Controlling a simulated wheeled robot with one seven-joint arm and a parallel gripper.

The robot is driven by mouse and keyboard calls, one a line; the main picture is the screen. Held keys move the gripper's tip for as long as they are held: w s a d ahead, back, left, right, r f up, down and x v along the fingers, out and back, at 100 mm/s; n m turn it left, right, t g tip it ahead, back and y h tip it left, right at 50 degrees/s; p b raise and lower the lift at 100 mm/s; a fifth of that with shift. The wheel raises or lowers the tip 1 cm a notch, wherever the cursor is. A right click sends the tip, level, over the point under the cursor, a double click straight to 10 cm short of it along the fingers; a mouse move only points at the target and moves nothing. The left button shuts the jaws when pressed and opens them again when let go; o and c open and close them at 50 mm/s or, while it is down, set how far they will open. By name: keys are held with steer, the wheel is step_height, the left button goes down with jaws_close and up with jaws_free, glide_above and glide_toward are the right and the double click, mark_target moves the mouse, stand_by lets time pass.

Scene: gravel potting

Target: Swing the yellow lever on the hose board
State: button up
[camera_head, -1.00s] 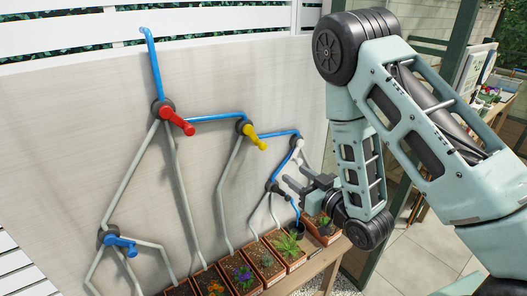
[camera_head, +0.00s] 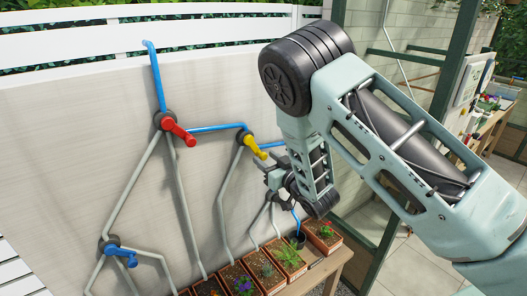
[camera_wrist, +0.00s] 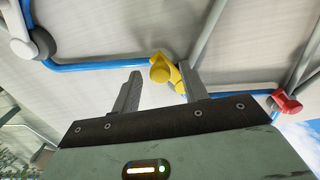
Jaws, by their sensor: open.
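The yellow lever (camera_head: 255,147) sits on a dark round valve at a branch of the blue hose on the pale hose board (camera_head: 75,130). It points down and to the right. In the head view my gripper (camera_head: 267,170) is just below and right of the lever. In the wrist view the yellow lever (camera_wrist: 161,68) shows beyond and between the tips of my open gripper (camera_wrist: 160,76), closer to the right finger, which hides part of it. I cannot tell whether they touch. Nothing is held.
A red lever (camera_head: 178,131) is up and left of the yellow one, and a blue lever (camera_head: 122,252) is at lower left. A white lever (camera_wrist: 22,46) shows in the wrist view. Potted plants (camera_head: 240,280) line the board's foot. A wooden bench (camera_head: 333,263) is at lower right.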

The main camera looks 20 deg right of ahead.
mark_target(256, 149)
steer(key=shift+p+x, duration=0.3)
steer(key=shift+x, duration=0.9)
